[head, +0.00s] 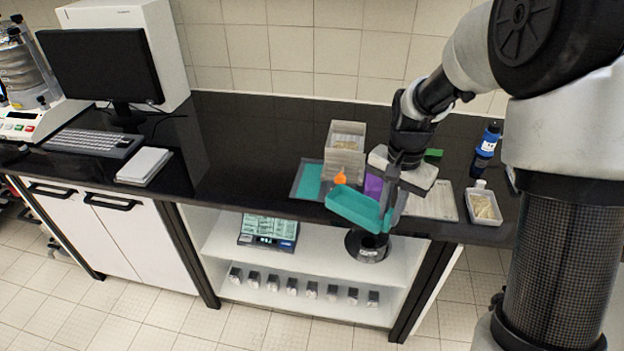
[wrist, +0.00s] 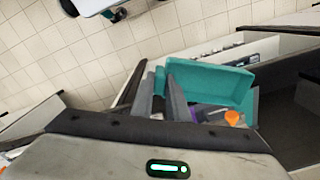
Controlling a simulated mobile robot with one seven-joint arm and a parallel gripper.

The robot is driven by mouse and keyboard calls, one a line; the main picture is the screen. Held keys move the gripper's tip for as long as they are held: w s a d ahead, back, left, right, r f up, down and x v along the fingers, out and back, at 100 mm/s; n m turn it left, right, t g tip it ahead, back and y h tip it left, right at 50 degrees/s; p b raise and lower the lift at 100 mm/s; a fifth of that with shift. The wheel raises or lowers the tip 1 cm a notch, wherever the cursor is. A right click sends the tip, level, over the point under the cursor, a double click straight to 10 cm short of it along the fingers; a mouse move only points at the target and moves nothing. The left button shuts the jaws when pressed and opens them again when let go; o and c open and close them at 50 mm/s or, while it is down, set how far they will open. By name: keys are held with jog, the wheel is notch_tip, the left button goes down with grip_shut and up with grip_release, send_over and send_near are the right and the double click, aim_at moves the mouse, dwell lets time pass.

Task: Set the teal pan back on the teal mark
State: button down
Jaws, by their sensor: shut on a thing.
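The teal pan (head: 356,208) is a shallow rectangular tray. My gripper (head: 388,208) is shut on the right end of it and holds it at the counter's front edge, apparently in the air. In the wrist view the pan (wrist: 208,82) extends right from my gripper's fingers (wrist: 163,88), and its inside looks empty. The teal mark (head: 308,181) is a flat patch with a grey border on the black counter, left of and behind the pan. In the wrist view a little teal shows beyond the pan, partly hidden.
A purple patch (head: 373,186) lies to the right. A white tray (head: 484,207) and blue bottle (head: 487,141) stand at the right.

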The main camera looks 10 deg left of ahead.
jog(key=s+d+f+n, duration=0.3)
jog(key=d+f+n, duration=0.1)
jog(key=d+n, duration=0.1)
jog(key=shift+s+n, duration=0.25)
jog(key=shift+n, duration=0.15)
jog(key=shift+a+r, duration=0.1)
